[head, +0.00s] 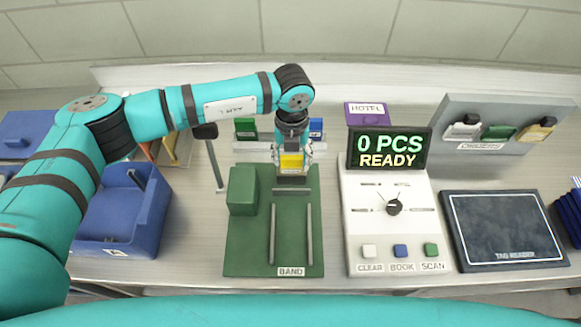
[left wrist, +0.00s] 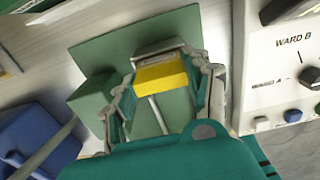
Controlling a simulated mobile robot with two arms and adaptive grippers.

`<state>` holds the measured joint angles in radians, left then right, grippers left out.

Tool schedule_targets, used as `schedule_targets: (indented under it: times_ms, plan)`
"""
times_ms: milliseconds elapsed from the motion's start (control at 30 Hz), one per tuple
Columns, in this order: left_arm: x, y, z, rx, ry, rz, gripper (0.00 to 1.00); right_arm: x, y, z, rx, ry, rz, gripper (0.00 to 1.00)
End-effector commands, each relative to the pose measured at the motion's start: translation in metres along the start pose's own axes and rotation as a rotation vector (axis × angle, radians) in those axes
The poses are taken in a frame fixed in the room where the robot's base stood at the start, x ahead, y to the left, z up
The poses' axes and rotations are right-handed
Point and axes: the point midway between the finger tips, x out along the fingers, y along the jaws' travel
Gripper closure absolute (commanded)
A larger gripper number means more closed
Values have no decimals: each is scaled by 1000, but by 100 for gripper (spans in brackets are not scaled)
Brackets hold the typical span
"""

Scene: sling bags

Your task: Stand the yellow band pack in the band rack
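The yellow band pack (head: 291,163) is between the fingers of my left gripper (head: 292,154), which is shut on it. It sits over the far end of the green BAND board (head: 250,262); I cannot tell whether it touches anything below. In the left wrist view the yellow pack (left wrist: 161,75) lies between both fingers, above the green board (left wrist: 95,50). The band rack (head: 252,146) is at the back, partly hidden by my gripper and wrist. A green pack (head: 245,126) stands at its left and a blue pack (head: 317,126) at its right. My right gripper is not in view.
A console (head: 392,232) with a screen reading "0 PCS READY" (head: 389,149) stands right of the board. A tag reader (head: 505,230) lies farther right. A blue bin (head: 120,215) and a thin post (head: 215,165) are at left. A purple HOTEL block (head: 367,113) stands behind the screen.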

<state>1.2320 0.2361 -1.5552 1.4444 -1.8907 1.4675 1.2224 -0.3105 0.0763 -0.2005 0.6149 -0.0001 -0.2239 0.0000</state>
Motion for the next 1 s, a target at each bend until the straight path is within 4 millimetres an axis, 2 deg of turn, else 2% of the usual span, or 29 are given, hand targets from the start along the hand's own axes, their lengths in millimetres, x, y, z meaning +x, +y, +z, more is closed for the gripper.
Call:
schedule_targets:
  times_ms: [33,167,433,1000]
  plan:
    - [0,0,0,0,0,0,69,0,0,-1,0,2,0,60]
    - [0,0,0,0,0,0,86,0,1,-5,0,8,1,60]
    - [-5,0,0,0,-1,-1,86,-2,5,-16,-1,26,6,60]
    - [-28,0,0,0,0,0,86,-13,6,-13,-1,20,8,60]
